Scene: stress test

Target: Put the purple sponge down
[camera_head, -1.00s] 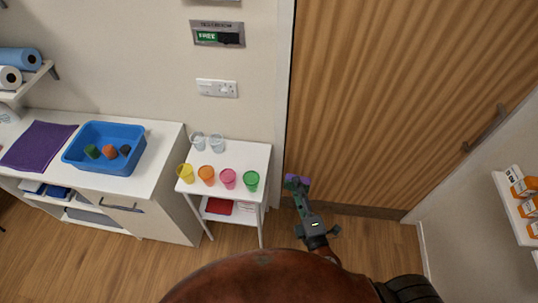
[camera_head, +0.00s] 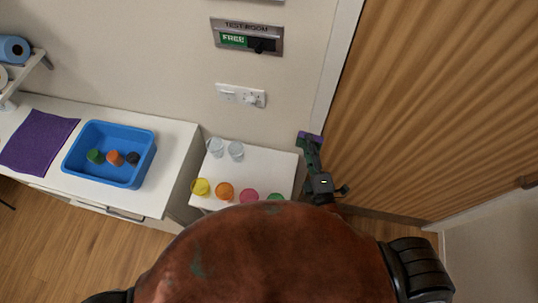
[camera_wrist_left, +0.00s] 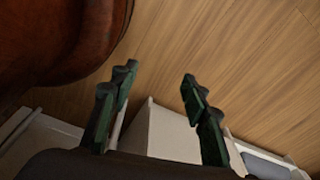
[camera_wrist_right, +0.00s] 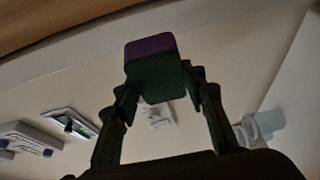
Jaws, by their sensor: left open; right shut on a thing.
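The purple sponge (camera_wrist_right: 150,46) has a purple layer and a dark green layer. My right gripper (camera_wrist_right: 160,95) is shut on it, with a finger on each side. In the head view the sponge (camera_head: 309,137) shows at the tip of my right gripper (camera_head: 311,150), to the right of the small white table and in front of the door frame. Nothing is seen under the sponge. My left gripper (camera_wrist_left: 158,85) is open and empty in the left wrist view, above the wooden floor. It is not seen in the head view.
A small white table (camera_head: 262,163) bears two clear cups (camera_head: 226,149) and several coloured cups. To its left, a white counter (camera_head: 178,140) bears a blue tray (camera_head: 112,178) with small coloured pieces and a purple mat (camera_head: 38,142). A wooden door (camera_head: 440,100) stands at right.

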